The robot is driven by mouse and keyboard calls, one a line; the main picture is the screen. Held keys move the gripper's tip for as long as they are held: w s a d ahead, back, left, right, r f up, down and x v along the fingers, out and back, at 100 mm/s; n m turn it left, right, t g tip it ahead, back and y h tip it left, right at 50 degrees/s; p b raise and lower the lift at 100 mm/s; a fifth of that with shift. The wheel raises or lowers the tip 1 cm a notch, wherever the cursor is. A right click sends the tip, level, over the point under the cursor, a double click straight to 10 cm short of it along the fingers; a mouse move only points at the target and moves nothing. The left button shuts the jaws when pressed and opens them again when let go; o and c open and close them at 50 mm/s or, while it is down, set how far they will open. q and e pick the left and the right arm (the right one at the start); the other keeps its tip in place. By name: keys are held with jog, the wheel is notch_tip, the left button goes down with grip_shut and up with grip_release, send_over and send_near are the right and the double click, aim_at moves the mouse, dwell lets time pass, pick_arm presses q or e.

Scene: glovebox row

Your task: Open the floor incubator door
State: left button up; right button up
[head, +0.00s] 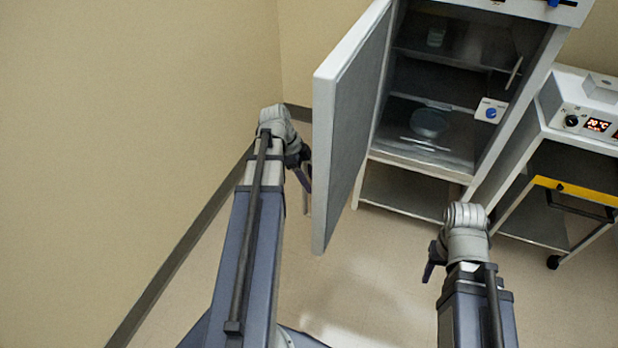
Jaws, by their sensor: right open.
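The floor incubator (540,70) stands at the upper right, its dark shelved inside exposed. Its door (345,130) is swung wide open to the left and juts out toward me. My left gripper (304,180) is on the left, outer side of the door, close to its outer face. Whether it touches the door or its handle, and whether its jaws are apart, I cannot tell. My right gripper (431,268) is open and empty in front of the incubator, low and to the right of the door, apart from it.
A blue-knobbed control (490,111) sits at the inner right side. A wheeled cart (570,180) with a display unit stands right. A wall (120,120) bounds the left; floor between is clear.

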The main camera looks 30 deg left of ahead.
aim_at(303, 168)
pick_arm(q)
jog(key=shift+w+r, duration=0.15)
pick_arm(e)
jog(key=shift+r, duration=0.15)
pick_arm(q)
jog(key=shift+a+r+p, duration=0.2)
jog(key=shift+r+p, duration=0.35)
jog(key=shift+p, duration=0.1)
jog(key=p+v, duration=0.6)
jog(key=shift+a+r, duration=0.15)
jog(key=shift+r, duration=0.1)
pick_arm(e)
notch_tip(303, 168, up, 7)
pick_arm(q)
jog(key=shift+s+f, duration=0.1)
jog(key=shift+s, duration=0.2)
